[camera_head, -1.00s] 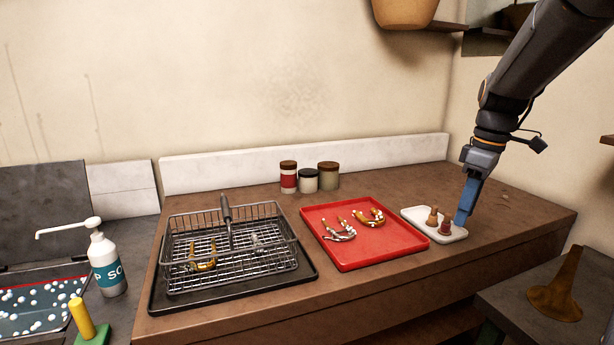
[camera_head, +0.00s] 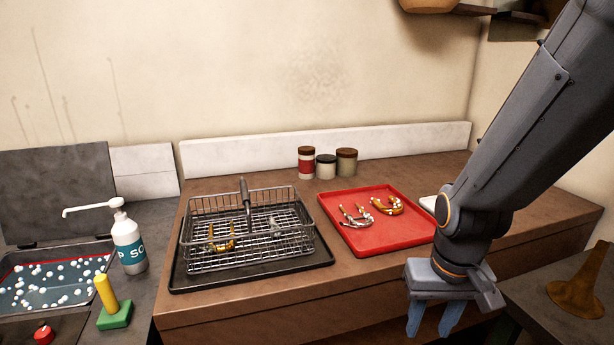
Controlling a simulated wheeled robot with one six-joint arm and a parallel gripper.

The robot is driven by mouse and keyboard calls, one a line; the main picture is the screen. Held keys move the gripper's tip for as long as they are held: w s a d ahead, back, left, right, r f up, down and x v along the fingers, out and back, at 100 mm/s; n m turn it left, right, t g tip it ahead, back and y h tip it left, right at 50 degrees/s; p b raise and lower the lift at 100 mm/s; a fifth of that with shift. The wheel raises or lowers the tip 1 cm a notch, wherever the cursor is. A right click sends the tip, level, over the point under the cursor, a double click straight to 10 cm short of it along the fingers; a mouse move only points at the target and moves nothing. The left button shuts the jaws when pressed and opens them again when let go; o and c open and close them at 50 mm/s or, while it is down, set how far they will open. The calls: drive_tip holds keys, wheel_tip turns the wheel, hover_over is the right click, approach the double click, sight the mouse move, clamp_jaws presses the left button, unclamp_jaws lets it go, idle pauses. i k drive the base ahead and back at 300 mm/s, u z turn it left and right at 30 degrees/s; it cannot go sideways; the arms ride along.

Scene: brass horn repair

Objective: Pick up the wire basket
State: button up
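The wire basket (camera_head: 292,234) is a grey metal mesh box with an upright dark handle (camera_head: 246,196). It sits on a black tray (camera_head: 186,284) on the left part of the wooden bench. A brass U-shaped piece (camera_head: 222,241) and a small silvery piece (camera_head: 275,224) lie inside it. My gripper (camera_head: 432,333) is at the lower right, in front of the bench's front edge, with its two blue fingers pointing down and apart. It is open, with nothing seen between the fingers, and is well to the right of the basket.
A red tray (camera_head: 398,244) with brass and silvery pieces lies right of the basket. Several jars (camera_head: 326,167) stand behind. A soap bottle (camera_head: 129,246), a yellow-handled green block (camera_head: 115,317) and a bubbly basin (camera_head: 52,286) are at left. My arm mostly hides a white dish (camera_head: 429,204).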

sight(244, 191)
drive_tip(key=u, duration=1.65)
drive_tip(key=k, duration=0.2)
drive_tip(key=z, duration=0.1)
